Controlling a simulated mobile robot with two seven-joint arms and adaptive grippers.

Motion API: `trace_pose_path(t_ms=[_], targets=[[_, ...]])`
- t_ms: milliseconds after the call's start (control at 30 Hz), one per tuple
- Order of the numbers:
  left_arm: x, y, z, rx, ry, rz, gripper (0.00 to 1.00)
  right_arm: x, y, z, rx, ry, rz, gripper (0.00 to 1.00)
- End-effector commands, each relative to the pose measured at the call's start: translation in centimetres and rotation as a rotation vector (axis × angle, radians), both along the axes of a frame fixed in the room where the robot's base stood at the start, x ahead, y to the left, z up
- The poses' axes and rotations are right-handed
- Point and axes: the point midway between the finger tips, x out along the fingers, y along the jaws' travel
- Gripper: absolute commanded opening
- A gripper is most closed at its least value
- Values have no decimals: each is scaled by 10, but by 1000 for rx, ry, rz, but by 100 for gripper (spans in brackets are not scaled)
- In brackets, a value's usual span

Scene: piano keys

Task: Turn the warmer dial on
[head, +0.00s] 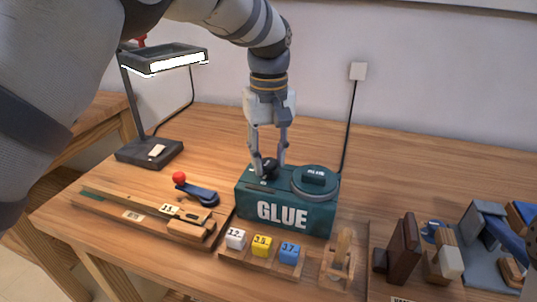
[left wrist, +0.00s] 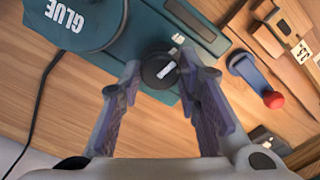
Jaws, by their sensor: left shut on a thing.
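The warmer is a dark green box (head: 285,211) with GLUE in white on its front. It stands on the table in the middle of the head view. A small black dial (head: 269,170) sits on its top at the left. In the left wrist view the dial (left wrist: 158,71) shows a white pointer mark. My left gripper (head: 268,160) comes down from above, its fingers on either side of the dial and shut on it. The fingers (left wrist: 160,78) partly cover the dial's sides. My right gripper is not in view.
A round lidded pot (head: 315,181) takes up the box's right top. A lever with a red knob (head: 179,178) and a wooden gauge (head: 150,215) lie left. Numbered blocks (head: 261,245) stand in front. A lamp (head: 150,150) is back left, wooden parts (head: 404,248) right.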

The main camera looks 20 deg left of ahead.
Motion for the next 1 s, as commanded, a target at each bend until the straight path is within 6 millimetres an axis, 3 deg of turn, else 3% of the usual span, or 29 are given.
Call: trace_pose_path(t_ms=[1000], targets=[[0, 0, -1, 0, 2, -954, 3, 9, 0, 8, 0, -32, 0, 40]])
